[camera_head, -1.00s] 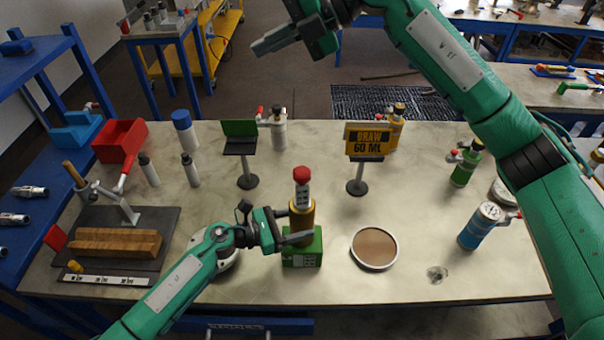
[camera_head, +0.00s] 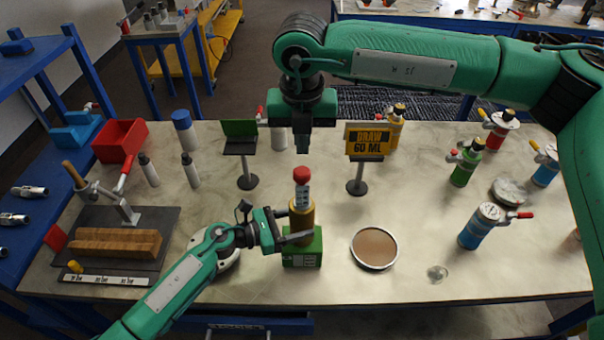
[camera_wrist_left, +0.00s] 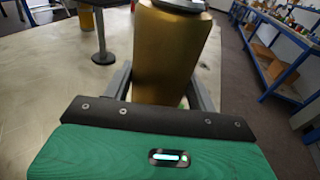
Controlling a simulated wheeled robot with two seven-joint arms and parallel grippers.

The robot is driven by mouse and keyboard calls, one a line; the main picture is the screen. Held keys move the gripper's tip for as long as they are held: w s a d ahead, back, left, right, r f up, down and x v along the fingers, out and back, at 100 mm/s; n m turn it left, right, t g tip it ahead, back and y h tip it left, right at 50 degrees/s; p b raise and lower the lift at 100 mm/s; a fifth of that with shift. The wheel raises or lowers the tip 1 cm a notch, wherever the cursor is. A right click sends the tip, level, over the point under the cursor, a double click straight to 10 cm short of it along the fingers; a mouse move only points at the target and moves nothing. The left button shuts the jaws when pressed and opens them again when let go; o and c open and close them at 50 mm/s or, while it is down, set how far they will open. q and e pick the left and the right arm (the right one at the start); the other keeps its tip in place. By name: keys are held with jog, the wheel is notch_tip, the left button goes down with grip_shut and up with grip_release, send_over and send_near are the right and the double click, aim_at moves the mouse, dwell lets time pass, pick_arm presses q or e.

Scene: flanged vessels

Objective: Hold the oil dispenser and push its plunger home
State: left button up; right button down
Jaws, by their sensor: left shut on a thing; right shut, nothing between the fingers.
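The oil dispenser (camera_head: 301,220) stands upright on a green block (camera_head: 302,252) at the table's front middle. It has a brass body, a white scaled plunger stem (camera_head: 302,194) and a red knob (camera_head: 302,174) on top. The stem stands up out of the body. My left gripper (camera_head: 290,238) is shut on the brass body from the left; the left wrist view shows the body (camera_wrist_left: 170,55) between its fingers. My right gripper (camera_head: 302,142) is shut and empty, pointing down above the red knob in the picture, with a gap between them.
A yellow sign reading "DRAW 60 ML" (camera_head: 367,140) stands right of the dispenser, and a green display stand (camera_head: 240,138) left of it. A round brown dish (camera_head: 374,248) lies to the right. A blue can (camera_head: 482,226) and other bottles stand further right.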

aim_at(302, 171)
jog(key=shift+w+f, duration=0.15)
jog(key=shift+f, duration=1.15)
jog(key=shift+w+f, duration=0.1)
jog(key=shift+f, duration=1.2)
jog(key=shift+f, duration=0.1)
jog(key=shift+f, duration=2.9)
jog(key=shift+r, duration=2.05)
jog(key=shift+r, duration=0.55)
notch_tip(302, 171, up, 11)
jog(key=s, duration=0.1)
jog(key=shift+f, duration=0.1)
